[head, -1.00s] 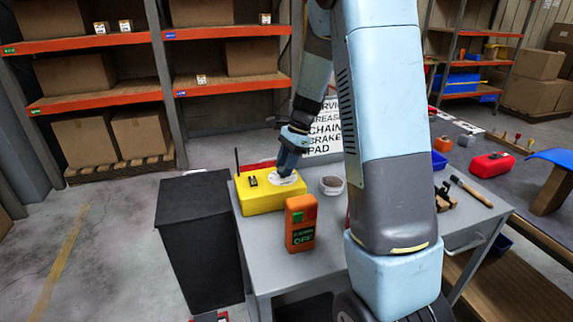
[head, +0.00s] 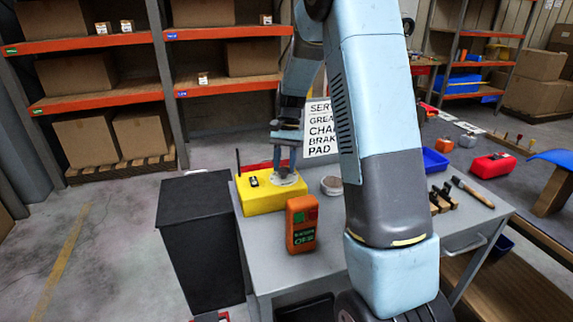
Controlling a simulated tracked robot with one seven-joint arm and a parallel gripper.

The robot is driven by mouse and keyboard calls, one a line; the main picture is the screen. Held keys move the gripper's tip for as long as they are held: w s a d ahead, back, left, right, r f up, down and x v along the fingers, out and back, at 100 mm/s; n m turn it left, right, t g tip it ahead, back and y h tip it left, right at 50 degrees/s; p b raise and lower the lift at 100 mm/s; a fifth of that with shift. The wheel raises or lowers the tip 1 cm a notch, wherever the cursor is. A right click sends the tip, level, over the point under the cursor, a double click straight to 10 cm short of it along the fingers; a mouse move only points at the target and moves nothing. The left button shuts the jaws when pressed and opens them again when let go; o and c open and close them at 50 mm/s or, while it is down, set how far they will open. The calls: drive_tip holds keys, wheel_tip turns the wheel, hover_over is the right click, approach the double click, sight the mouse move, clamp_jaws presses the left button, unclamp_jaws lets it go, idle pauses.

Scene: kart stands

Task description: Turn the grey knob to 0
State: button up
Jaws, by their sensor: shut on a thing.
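The yellow box (head: 262,200) stands on the grey workbench, with a pale round dial plate (head: 291,183) and a small black switch (head: 253,181) on its top. My gripper (head: 285,171) points down over the dial plate and is shut on the grey knob (head: 283,174). The knob shows only as a small grey patch between and below the fingers. Its pointer and the number it faces are too small to read.
An orange box with green and red parts (head: 301,224) stands in front of the yellow box. A round tin (head: 332,185) is to its right. A white sign (head: 321,128) stands behind. A black cabinet (head: 196,235) is at the left. My arm hides the bench's middle.

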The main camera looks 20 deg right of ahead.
drive_tip(key=n, duration=0.2)
drive_tip(key=n+h, duration=0.1)
drive_tip(key=n, duration=0.1)
drive_tip(key=n+h, duration=0.1)
drive_tip(key=n, duration=0.1)
drive_tip(key=shift+a+f+g, duration=0.1)
drive_tip(key=shift+a+g, duration=0.2)
drive_tip(key=shift+g, duration=0.1)
drive_tip(key=shift+n+h, duration=0.3)
drive_tip(key=o, duration=1.1)
drive_tip(key=shift+c, duration=0.2)
drive_tip(key=shift+w, duration=0.1)
drive_tip(key=v, duration=1.3)
drive_tip(key=shift+r, duration=0.35)
